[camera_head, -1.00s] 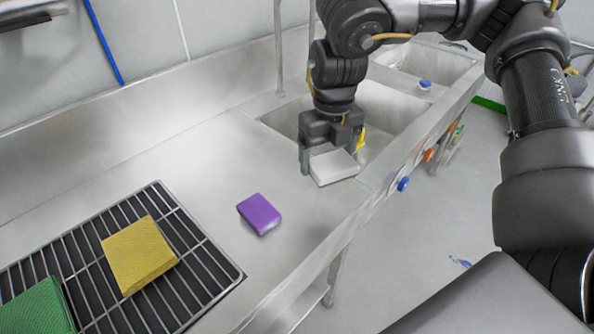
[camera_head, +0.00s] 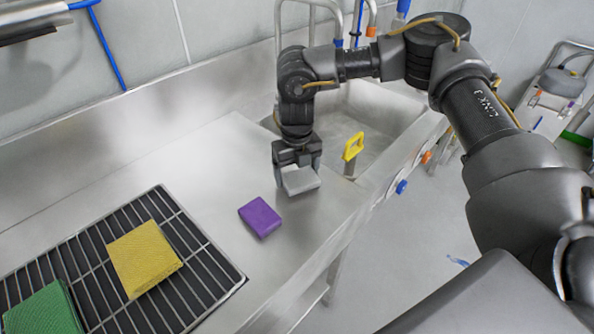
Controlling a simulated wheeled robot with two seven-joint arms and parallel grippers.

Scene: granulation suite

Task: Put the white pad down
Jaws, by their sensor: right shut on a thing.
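The white pad (camera_head: 300,181) is a small pale block held between the fingers of my right gripper (camera_head: 298,172). The gripper points down over the steel counter (camera_head: 215,160), just left of the sink. The pad's underside is hidden, so I cannot tell whether it touches the counter. My left gripper is not in view.
A purple pad (camera_head: 260,217) lies on the counter to the near left of the gripper. A wire rack (camera_head: 213,270) at left bears a yellow pad (camera_head: 144,258) and a green pad (camera_head: 43,312).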

